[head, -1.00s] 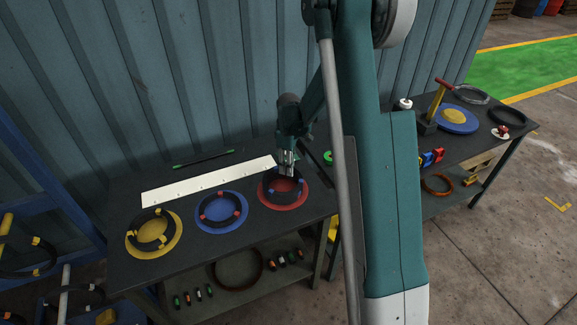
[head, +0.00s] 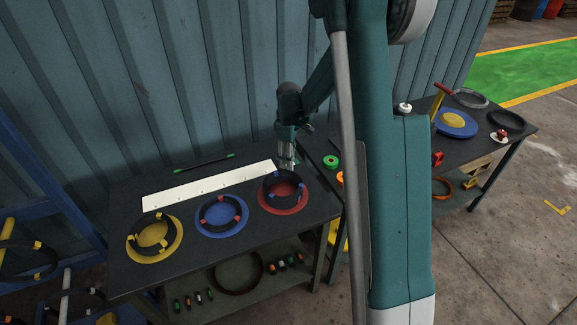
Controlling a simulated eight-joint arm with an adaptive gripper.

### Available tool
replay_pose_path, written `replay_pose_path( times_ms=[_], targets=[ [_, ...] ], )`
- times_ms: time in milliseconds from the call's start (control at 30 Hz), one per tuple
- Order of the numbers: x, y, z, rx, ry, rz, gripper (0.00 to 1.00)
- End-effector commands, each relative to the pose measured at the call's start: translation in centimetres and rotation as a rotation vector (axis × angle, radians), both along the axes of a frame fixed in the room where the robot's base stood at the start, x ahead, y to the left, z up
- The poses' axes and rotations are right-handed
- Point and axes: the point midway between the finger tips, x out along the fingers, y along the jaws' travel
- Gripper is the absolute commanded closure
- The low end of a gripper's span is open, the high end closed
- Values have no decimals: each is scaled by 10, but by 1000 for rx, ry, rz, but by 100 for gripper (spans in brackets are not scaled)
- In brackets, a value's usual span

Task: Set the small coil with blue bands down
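The small coil with blue bands (head: 267,190) is a black ring on the red disc (head: 286,207) at the right end of the near table's row.
A coil with red bands lies on the blue disc (head: 222,230), and one with yellow bands on the yellow disc (head: 153,257). A white ruled strip (head: 210,185) lies behind them. Green (head: 331,161) and orange (head: 342,178) spools stand to the right, beside my arm.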

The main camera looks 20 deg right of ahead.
Motion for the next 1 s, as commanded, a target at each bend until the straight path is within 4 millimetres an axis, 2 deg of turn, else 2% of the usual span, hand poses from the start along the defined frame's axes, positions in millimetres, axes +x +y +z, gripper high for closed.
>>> replay_pose_path(
  times_ms=[300, 500, 1000],
  targets=[
    [0, 0, 46, 0, 0, 0, 71],
    [0, 0, 64, 0, 0, 0, 71],
    [0, 0, 70, 0, 0, 0, 71]
  ],
)
